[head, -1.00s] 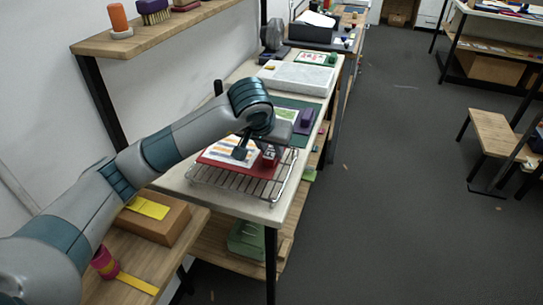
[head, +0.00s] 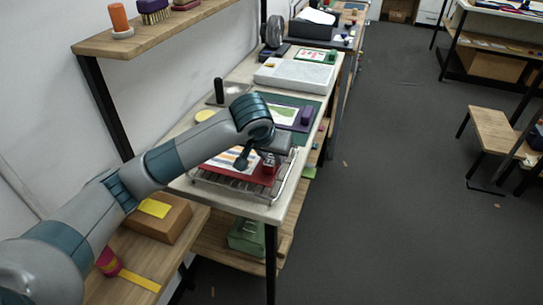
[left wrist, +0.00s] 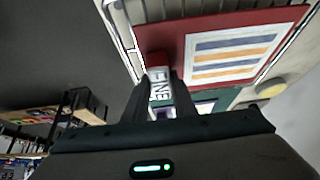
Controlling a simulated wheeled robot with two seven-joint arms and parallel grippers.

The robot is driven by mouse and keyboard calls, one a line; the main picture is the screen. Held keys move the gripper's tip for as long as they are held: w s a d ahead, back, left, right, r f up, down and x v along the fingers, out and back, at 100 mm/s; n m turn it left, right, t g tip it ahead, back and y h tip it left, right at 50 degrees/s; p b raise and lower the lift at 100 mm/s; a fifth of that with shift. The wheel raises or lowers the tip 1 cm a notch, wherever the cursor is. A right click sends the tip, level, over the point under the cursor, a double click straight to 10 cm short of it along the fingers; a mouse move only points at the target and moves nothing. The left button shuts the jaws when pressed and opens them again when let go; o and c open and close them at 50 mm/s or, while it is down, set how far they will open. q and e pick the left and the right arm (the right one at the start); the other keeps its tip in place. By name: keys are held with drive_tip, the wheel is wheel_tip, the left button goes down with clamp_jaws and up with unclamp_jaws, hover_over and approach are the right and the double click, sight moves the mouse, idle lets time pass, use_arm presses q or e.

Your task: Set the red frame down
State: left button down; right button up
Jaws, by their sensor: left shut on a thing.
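The red frame (head: 262,180) carries a white sheet with coloured stripes (head: 226,159) and lies roughly level at the wire rack (head: 284,188) on the near end of the bench. I cannot tell whether it touches the rack wires. My left gripper (head: 256,164) is above the frame's right side. In the left wrist view, its fingers (left wrist: 162,88) are closed around the frame's tab with a white lettered label (left wrist: 160,76). The red frame (left wrist: 165,38) and striped sheet (left wrist: 232,55) extend beyond the fingers there. My right gripper is not in view.
A black upright handle (head: 219,91) stands at the bench's left. Open floor (head: 390,200) lies to the right.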

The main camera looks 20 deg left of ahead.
use_arm(q)
drive_tip(key=c, duration=1.5)
unclamp_jaws()
drive_tip(key=shift+o, duration=0.2)
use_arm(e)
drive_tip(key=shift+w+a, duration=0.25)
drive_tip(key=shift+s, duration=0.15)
